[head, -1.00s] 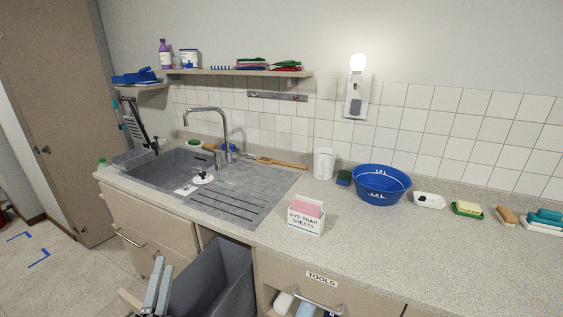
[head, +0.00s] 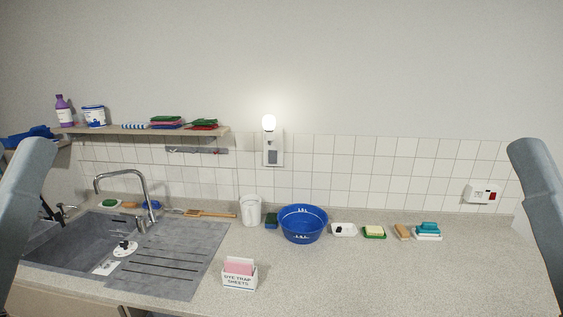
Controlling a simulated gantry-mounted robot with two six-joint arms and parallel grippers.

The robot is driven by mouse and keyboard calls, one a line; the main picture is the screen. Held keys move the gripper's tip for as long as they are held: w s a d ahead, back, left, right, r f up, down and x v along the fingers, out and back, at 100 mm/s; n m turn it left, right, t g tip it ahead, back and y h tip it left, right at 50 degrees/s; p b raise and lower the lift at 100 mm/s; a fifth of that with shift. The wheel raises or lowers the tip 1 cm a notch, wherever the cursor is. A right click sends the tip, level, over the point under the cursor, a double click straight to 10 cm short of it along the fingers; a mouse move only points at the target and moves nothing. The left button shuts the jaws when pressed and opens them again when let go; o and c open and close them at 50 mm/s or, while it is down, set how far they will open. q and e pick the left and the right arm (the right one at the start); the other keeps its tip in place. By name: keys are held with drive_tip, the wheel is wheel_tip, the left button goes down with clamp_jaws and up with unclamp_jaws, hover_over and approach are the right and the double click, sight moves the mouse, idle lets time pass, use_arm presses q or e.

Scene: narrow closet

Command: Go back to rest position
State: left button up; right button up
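Grey-blue links of my two arms show at the left and right edges of the head view. My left arm (head: 24,200) rises along the left edge in front of the sink's left side. My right arm (head: 543,205) stands along the right edge, over the counter's right end. Neither gripper's fingertips are in the picture, so whether they hold anything is hidden.
The counter (head: 400,275) has wide free room at front right. On it stand a sink (head: 75,243), a dye trap sheets box (head: 239,281), a white cup (head: 250,210), a blue basin (head: 303,224) and several soaps and brushes. A shelf (head: 150,131) hangs above the sink.

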wheel_tip(320, 180, up, 26)
drive_tip(key=p, duration=2.2)
wheel_tip(320, 180, down, 61)
drive_tip(key=b, duration=6.1)
drive_tip(key=shift+f, duration=0.15)
